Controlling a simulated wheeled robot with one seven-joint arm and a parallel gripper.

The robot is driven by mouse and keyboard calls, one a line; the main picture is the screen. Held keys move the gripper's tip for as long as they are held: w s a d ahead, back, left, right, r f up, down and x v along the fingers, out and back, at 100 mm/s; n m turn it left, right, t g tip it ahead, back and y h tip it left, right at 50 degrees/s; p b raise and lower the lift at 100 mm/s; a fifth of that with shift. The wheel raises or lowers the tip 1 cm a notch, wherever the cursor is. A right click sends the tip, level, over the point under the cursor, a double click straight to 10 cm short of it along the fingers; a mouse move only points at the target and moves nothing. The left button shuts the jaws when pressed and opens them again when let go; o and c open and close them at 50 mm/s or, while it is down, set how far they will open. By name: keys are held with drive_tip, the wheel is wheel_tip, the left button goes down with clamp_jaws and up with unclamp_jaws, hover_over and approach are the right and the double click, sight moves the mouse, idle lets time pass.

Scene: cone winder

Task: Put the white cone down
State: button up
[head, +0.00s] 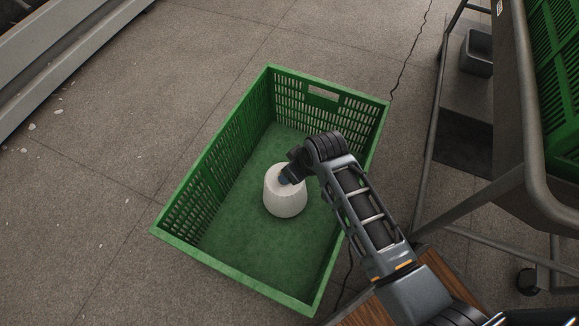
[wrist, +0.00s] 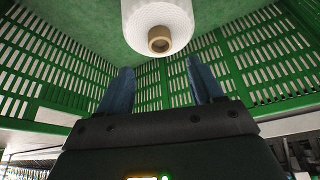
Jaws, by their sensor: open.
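The white cone (head: 285,197) stands in the green crate (head: 185,250), apparently on its floor near the middle. In the wrist view the cone (wrist: 155,14) shows at the top, with its brown core end (wrist: 160,40) facing my gripper. My gripper (head: 286,180) is at the top of the cone in the head view and hides part of it. In the wrist view my gripper (wrist: 158,67) is open, its two blue fingers apart, with nothing between them. The cone's core end lies just beyond the fingertips, and I see no contact.
The crate's slotted walls stand around my gripper and the cone. A grey metal frame (head: 427,150) on wheels stands to the right, with another green crate (head: 558,70) above. A grey bin (head: 477,52) sits within it. The floor left of the crate is mostly clear.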

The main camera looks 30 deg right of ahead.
drive_tip(key=shift+p+v, duration=0.35)
drive_tip(key=shift+v, duration=1.15)
drive_tip(key=s+a+r+m+t, duration=0.25)
drive_tip(key=s+a+r, duration=0.2)
drive_tip(key=s, duration=0.25)
drive_tip(key=s+a+r+m+t, duration=0.1)
drive_tip(key=s+a+r+t, duration=0.2)
drive_tip(key=s+a, duration=0.35)
drive_tip(key=s+d+r+t, duration=0.1)
drive_tip(key=s+d+r, duration=0.2)
drive_tip(key=s+r, duration=0.2)
drive_tip(key=s+d+r+n+t, duration=0.1)
drive_tip(key=s+d+r+t, duration=0.1)
drive_tip(key=s+r, duration=0.4)
drive_tip(key=s+d+r+t, duration=0.2)
drive_tip(key=s+d+r, duration=0.3)
drive_tip(key=r, duration=0.4)
drive_tip(key=shift+s+r+h, duration=0.2)
drive_tip(key=shift+r+h, duration=0.05)
drive_tip(key=shift+h, duration=0.15)
